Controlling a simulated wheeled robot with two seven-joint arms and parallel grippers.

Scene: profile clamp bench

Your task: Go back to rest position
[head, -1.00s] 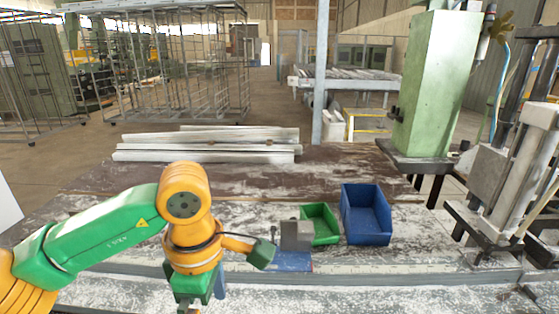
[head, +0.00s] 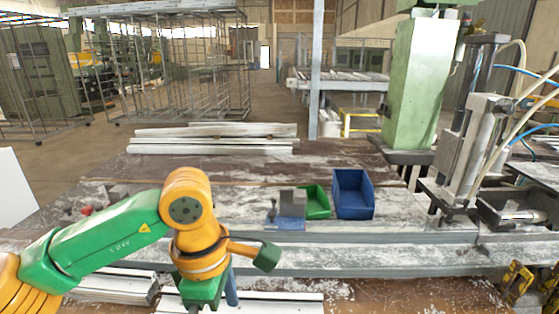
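My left arm comes in from the left, bent at an orange joint, with its green wrist pointing down at the bottom edge. The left gripper's fingers are out of the frame, so I cannot see whether it holds anything. My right arm and gripper do not show. On the bench (head: 395,255) stand a blue clamp block (head: 292,204), a green bin (head: 317,203) and a larger blue bin (head: 353,195). White profiles (head: 210,140) lie stacked at the back of the bench.
More profiles (head: 125,287) lie in front, partly behind my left arm. A green machine column (head: 413,85) and a grey clamping unit with hoses (head: 470,160) stand at right. Yellow-black parts (head: 517,282) sit at lower right. A mesh cage rack (head: 175,75) stands behind.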

